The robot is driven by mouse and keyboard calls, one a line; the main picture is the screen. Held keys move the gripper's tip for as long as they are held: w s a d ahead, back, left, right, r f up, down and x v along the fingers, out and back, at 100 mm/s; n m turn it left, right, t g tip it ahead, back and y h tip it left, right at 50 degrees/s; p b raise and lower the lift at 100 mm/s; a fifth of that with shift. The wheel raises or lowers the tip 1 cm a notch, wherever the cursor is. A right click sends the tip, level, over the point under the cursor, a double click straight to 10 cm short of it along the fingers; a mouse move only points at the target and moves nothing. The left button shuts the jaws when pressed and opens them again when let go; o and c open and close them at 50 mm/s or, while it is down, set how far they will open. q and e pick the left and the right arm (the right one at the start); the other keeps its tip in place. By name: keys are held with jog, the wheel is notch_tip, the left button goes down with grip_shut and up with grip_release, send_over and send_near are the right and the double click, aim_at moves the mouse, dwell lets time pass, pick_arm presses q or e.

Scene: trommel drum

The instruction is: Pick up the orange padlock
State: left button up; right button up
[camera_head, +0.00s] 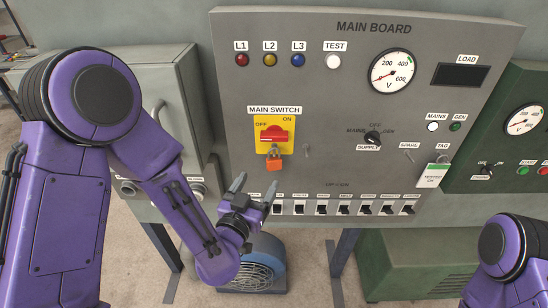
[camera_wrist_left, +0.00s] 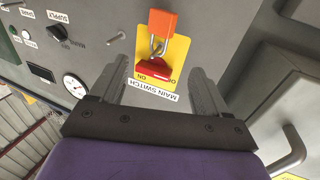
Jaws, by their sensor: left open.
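The orange padlock (camera_head: 274,165) hangs by its shackle from the red handle of the main switch (camera_head: 274,134), on a yellow plate on the grey main board. In the left wrist view the padlock (camera_wrist_left: 162,24) appears upside down, with its metal shackle at the red handle (camera_wrist_left: 153,69). My left gripper (camera_head: 255,186) is open and empty, below and left of the padlock in the head view. In the left wrist view its two fingers (camera_wrist_left: 161,78) stand apart, with the switch between them and the padlock beyond the tips. My right gripper is not in view.
A row of small black breakers (camera_head: 345,208) lines the board's lower edge. A supply knob (camera_head: 373,138) and a hanging white tag (camera_head: 432,175) are to the right. A grey cabinet with a handle (camera_head: 160,118) stands left. A blue fan-like machine (camera_head: 262,262) is below.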

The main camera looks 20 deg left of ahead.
pick_arm(q)
jog(key=w+b, duration=0.1)
jog(key=w, duration=0.2)
jog(key=w+b, duration=0.2)
jog(key=w, duration=0.1)
jog(key=w+b, duration=0.1)
jog(key=w, duration=0.2)
jog(key=shift+w+d+f, duration=0.25)
jog(key=shift+w+f, duration=0.1)
jog(key=shift+w, duration=0.05)
jog(key=shift+s+r, duration=0.1)
jog(key=shift+s, duration=0.05)
jog(key=c, duration=0.7)
grip_shut()
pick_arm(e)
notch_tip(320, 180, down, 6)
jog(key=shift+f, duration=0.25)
